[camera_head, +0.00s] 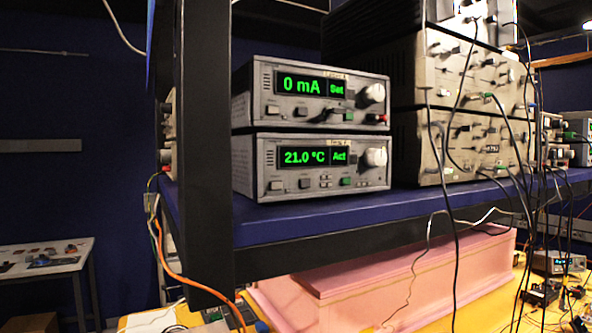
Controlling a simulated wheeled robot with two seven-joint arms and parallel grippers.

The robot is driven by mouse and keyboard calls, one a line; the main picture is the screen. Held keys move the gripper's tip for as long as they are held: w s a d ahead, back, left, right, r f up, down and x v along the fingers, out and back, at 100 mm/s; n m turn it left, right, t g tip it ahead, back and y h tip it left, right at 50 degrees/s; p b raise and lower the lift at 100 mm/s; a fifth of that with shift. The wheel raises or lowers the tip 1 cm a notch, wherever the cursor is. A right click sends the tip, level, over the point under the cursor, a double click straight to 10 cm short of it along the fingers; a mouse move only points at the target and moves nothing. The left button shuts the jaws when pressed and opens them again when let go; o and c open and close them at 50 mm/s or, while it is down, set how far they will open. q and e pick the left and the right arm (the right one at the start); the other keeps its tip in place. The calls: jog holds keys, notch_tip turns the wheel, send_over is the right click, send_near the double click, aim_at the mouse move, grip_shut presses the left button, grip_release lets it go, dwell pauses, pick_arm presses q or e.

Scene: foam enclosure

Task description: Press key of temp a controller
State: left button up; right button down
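Two stacked grey controllers stand on the blue shelf. The lower one, a temperature controller (310,182), shows "21.0 °C" and "Act" in green on its display (306,157). Its front has a row of small keys (325,181), a green-lit key (346,181) and a round pale knob (376,157). The upper controller (310,114) shows "0 mA" and "Set", with a similar knob and keys. Neither of my grippers is in view.
A dark upright post (206,150) stands left of the controllers. The blue shelf (330,215) has a bare front strip. Worn stacked instruments (462,145) with hanging black cables are on the right. A pink foam box (380,270) sits below the shelf.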

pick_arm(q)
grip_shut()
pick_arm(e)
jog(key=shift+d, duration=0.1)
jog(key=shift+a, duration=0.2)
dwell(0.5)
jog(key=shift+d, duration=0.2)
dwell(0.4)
